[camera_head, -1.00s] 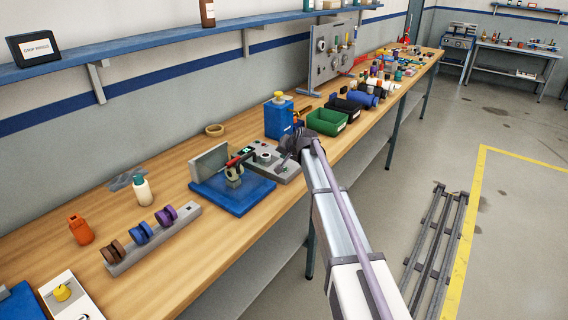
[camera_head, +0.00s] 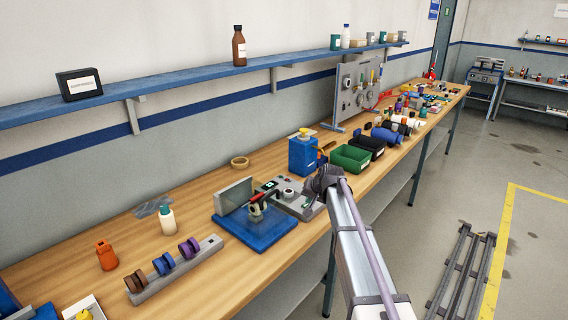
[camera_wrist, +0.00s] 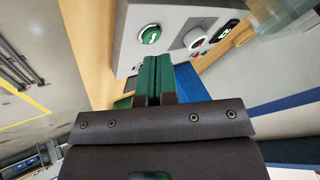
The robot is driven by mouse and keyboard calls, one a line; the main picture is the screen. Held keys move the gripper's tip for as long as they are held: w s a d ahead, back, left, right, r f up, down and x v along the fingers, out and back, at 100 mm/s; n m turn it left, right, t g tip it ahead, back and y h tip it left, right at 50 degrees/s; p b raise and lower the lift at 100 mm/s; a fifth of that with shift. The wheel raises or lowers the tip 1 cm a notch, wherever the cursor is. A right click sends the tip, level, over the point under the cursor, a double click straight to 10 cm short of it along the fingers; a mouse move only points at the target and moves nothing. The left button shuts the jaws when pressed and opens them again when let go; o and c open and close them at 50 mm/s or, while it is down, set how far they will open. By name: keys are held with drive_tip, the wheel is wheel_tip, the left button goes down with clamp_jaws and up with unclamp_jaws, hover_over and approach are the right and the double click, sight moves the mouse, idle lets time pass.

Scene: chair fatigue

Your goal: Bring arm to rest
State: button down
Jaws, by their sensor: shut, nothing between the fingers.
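My gripper shows in the wrist view (camera_wrist: 159,78), with its green finger pads together and nothing between them. Its fingers point toward the grey control box (camera_wrist: 175,35), which has a green knob (camera_wrist: 149,35) and a round dial. In the head view my arm reaches up from the lower right, and its dark wrist end is at the bench's front edge, beside the same control box (camera_head: 298,203). The fingers are hidden or too small to make out there. I cannot tell whether the fingertips touch the box.
A blue base (camera_head: 255,232) with a grey plate and a red-and-black device stands left of the box. A blue container (camera_head: 303,157), a green bin (camera_head: 351,158) and a black bin stand behind. A spool rack (camera_head: 175,270) is front left.

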drive_tip(key=s+f+n+g+h, duration=0.2)
drive_tip(key=s+g, duration=0.4)
drive_tip(key=s, duration=3.2)
drive_tip(key=shift+s+a+f+n+h, duration=0.2)
drive_tip(key=shift+s+f+n+h, duration=0.25)
drive_tip(key=shift+n, duration=0.25)
idle(1.3)
